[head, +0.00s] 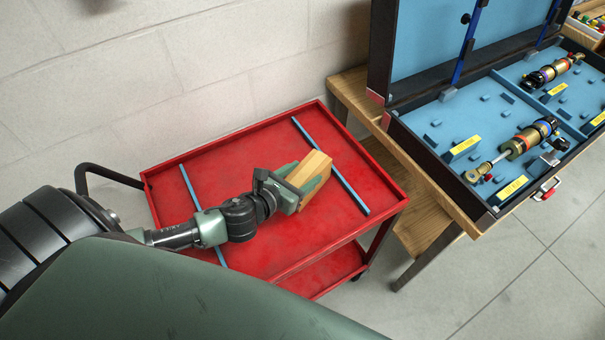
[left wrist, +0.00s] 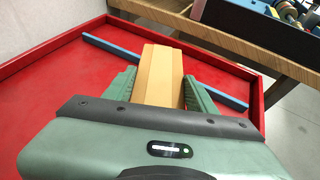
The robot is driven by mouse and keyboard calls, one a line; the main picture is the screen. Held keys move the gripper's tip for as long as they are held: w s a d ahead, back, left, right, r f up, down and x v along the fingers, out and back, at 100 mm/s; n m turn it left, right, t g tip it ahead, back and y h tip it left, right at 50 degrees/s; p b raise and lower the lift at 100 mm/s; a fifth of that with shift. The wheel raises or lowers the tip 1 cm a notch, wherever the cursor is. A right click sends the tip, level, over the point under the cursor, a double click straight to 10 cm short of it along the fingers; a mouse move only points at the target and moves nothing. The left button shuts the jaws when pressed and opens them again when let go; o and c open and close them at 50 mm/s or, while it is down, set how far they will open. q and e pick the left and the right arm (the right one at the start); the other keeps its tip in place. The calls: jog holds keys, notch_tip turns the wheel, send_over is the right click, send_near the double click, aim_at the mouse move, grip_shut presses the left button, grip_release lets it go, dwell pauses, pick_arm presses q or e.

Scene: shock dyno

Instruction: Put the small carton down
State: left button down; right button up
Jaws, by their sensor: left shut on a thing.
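The small carton (head: 316,169) is a plain tan box, held over the top tray of the red cart (head: 268,132). My left gripper (head: 303,183) is shut on it, with one green finger on each side. In the left wrist view the carton (left wrist: 160,75) stands out between the two fingers (left wrist: 158,90), in front of the blue strip. I cannot tell whether its underside touches the tray. My right gripper is not in view.
Two blue strips lie across the cart's tray, one on the right (head: 330,166) and one on the left (head: 189,187). A wooden bench (head: 375,110) bears an open blue-lined case (head: 432,151) with shock absorbers (head: 516,146). The tray is otherwise clear. A wall stands behind.

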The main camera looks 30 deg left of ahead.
pick_arm(q)
jog(key=shift+f, duration=0.1)
jog(key=shift+c, duration=2.4)
grip_release()
jog(key=shift+s, duration=0.15)
jog(key=b+v, duration=0.1)
jog(key=v, duration=1.1)
